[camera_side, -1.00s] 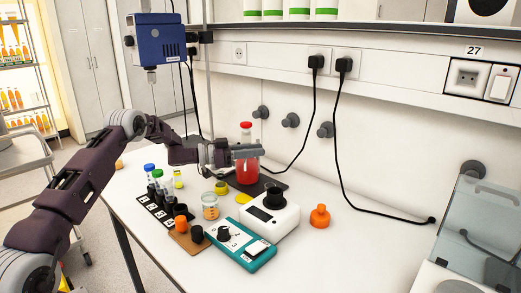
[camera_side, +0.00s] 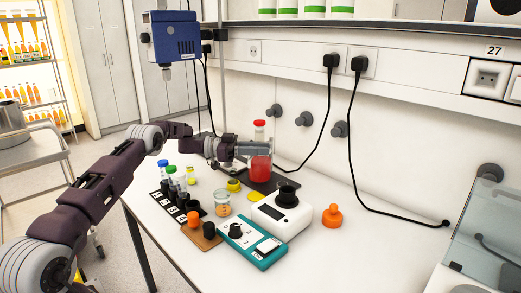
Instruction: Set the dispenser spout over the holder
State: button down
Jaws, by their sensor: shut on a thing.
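My gripper (camera_side: 255,148) is shut around the upper part of a bottle of red liquid (camera_side: 261,169) with a red cap (camera_side: 259,124). The bottle is upright at a dark mat (camera_side: 262,184); I cannot tell whether its base touches it. No spout can be made out on it. In front stands a white device (camera_side: 276,215) with a black round holder-like top (camera_side: 287,194). The bottle is behind and left of this top, apart from it. Which thing is the task's holder is not clear.
A rack of capped vials (camera_side: 172,205), a beaker of orange liquid (camera_side: 222,204) and a teal control box (camera_side: 252,246) stand in front. An orange flask (camera_side: 332,216) is to the right. A blue unit (camera_side: 173,36) hangs above left.

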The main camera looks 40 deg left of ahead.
jog(key=c, duration=1.3)
grip_release()
jog(key=shift+r, duration=0.1)
jog(key=shift+o, duration=0.2)
jog(key=v, duration=0.7)
